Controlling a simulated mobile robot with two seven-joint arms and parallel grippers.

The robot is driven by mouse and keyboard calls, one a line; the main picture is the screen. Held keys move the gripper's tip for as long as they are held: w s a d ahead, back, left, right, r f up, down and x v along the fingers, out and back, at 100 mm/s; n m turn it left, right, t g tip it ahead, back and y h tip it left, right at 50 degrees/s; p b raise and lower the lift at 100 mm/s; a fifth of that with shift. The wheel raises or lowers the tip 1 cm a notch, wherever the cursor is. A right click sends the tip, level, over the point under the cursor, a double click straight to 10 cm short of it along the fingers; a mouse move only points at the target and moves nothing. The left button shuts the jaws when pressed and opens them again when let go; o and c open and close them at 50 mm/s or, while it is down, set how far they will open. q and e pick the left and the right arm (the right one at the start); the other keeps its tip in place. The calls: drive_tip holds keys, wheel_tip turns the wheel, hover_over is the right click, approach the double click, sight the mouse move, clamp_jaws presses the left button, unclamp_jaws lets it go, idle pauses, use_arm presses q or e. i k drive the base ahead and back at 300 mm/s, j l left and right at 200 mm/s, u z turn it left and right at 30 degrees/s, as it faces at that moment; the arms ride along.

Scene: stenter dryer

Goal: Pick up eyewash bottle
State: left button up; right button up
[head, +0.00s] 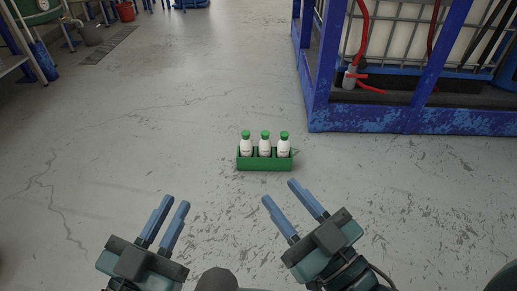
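Three white eyewash bottles with green caps, the left one (246,145), the middle one (265,145) and the right one (284,145), stand upright side by side in a green holder (264,165) on the floor. My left gripper (174,202) is open and empty, to the left of the holder and nearer to me. My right gripper (279,190) is open and empty, nearer to me than the holder and apart from it. The lower parts of the bottles are hidden by the holder's front wall.
A blue metal frame (365,120) with a caged white tank and red hoses stands at the right. A red bucket (126,12) and a grey pot (90,35) are far at the left back. The scuffed grey floor around the holder is clear.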

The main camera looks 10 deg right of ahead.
sight(283, 145)
drive_tip(key=i+l+u, duration=0.15)
drive_tip(key=l+u, duration=0.35)
drive_tip(key=i+l+u, duration=0.1)
drive_tip(key=l+u, duration=0.2)
drive_tip(key=u, duration=0.15)
drive_tip(key=l+u, duration=0.35)
drive_tip(key=l, duration=0.75)
drive_tip(key=i+l, duration=0.1)
drive_tip(key=l, duration=0.25)
drive_tip(key=i+l, duration=0.1)
drive_tip(key=l, duration=0.25)
drive_tip(key=i+l, duration=0.1)
drive_tip(key=l, duration=0.3)
drive_tip(key=i+l, duration=0.1)
drive_tip(key=i, duration=0.55)
